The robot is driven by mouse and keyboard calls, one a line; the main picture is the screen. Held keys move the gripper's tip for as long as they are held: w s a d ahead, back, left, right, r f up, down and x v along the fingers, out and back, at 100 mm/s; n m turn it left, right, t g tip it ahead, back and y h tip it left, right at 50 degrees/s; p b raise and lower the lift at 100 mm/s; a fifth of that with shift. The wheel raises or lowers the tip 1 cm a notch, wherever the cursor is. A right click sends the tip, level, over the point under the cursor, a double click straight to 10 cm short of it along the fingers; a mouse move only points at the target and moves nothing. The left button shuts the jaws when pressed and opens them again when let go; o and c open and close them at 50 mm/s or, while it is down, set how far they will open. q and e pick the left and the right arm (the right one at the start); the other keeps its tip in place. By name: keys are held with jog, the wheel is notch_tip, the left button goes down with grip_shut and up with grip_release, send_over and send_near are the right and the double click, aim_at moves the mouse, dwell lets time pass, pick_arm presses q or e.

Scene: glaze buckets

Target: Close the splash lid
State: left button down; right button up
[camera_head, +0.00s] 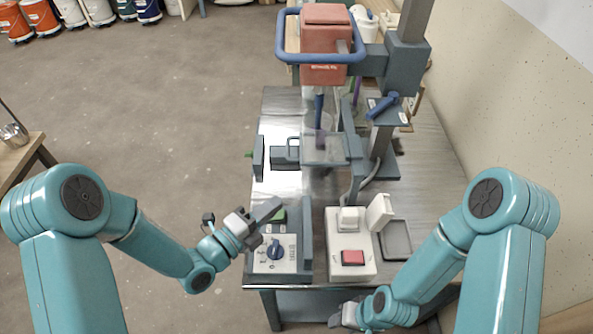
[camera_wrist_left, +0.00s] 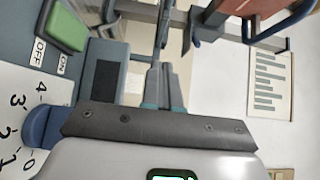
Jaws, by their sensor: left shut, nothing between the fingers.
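A clear, grey-edged panel (camera_head: 324,150), which looks like the splash lid, lies roughly level around the mixer shaft (camera_head: 319,112) above the steel table. Whether it is fully closed I cannot tell. My left gripper (camera_head: 269,209) is shut and empty, over the control box at the table's near left, nearer than the panel and apart from it. Its fingers also show in the left wrist view (camera_wrist_left: 165,82). My right gripper (camera_head: 342,318) is low at the bottom edge, partly out of frame, and its fingers cannot be made out.
The control box (camera_head: 270,266) has a blue dial and a green switch. A white box (camera_head: 338,262) with a red button and a raised white flap (camera_head: 380,212) stands beside it. A red mixer motor (camera_head: 325,40) hangs above. Buckets (camera_head: 55,15) line the far left floor.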

pick_arm(q)
jog(key=w+d+p, duration=0.2)
jog(key=w+d, duration=0.3)
jog(key=w, duration=0.4)
jog(key=shift+p, duration=0.3)
jog(key=shift+d, duration=0.15)
